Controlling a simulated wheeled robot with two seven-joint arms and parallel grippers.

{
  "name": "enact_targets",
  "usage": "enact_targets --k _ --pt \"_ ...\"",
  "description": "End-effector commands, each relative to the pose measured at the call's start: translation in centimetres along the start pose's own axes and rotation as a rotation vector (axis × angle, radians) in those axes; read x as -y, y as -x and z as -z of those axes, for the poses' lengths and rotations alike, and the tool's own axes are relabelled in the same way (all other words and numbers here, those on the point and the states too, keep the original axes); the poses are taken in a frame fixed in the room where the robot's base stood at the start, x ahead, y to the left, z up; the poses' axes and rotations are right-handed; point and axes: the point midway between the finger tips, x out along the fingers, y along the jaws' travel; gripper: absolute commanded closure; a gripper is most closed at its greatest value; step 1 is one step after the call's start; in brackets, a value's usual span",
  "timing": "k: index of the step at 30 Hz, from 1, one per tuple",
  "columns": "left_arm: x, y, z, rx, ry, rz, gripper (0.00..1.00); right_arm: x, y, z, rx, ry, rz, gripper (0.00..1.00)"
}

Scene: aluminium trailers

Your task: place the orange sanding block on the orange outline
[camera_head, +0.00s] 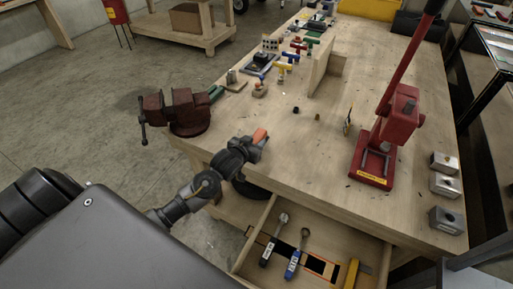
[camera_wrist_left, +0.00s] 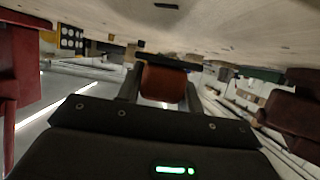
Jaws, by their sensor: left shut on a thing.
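The orange sanding block (camera_head: 260,135) is between the fingers of my left gripper (camera_head: 255,143), which is shut on it near the left edge of the workbench top. In the left wrist view the block (camera_wrist_left: 163,83) shows as a dull red-orange piece between the fingers, close to the pale wooden surface. The open drawer (camera_head: 256,222) lies below and to the right of the gripper. Inside it, thin orange lines (camera_head: 325,269) show around dark patches, partly covered by tools. My right gripper is not in view.
A red vise (camera_head: 178,108) stands at the bench's left edge. A red press (camera_head: 395,125) and several metal blocks (camera_head: 446,220) stand at right. The bench middle is mostly clear.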

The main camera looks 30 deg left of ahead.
Motion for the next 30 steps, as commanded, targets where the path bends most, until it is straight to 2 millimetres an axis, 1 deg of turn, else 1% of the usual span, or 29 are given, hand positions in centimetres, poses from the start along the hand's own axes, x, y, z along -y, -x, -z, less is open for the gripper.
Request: enact_targets --k 2,4,6,9,17,21,22,26,30 --pt "0.2 -0.7 -0.5 0.004 0.0 0.001 0.89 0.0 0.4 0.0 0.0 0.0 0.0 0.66" --pt "0.2 -0.9 -1.4 0.006 0.0 0.0 0.89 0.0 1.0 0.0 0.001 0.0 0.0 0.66" --pt "0.2 -1.3 -2.3 0.005 0.0 0.0 0.89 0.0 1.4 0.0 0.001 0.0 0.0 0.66" --pt "0.2 -1.6 -3.0 0.002 0.0 0.001 0.89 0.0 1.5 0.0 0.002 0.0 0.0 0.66" --pt "0.1 -1.6 -3.2 0.001 0.0 0.0 0.89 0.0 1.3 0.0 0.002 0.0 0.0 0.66" --pt "0.1 -1.8 -3.6 0.001 0.0 0.0 0.89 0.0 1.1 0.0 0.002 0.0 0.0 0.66" --pt "0.1 -1.8 -3.5 0.001 0.0 0.0 0.6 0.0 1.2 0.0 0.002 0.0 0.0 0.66" --pt "0.1 -1.8 -3.5 0.002 0.0 0.0 0.43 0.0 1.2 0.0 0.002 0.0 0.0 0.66" --pt "0.2 -1.8 -3.5 0.002 0.0 0.0 0.42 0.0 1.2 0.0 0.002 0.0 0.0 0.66"
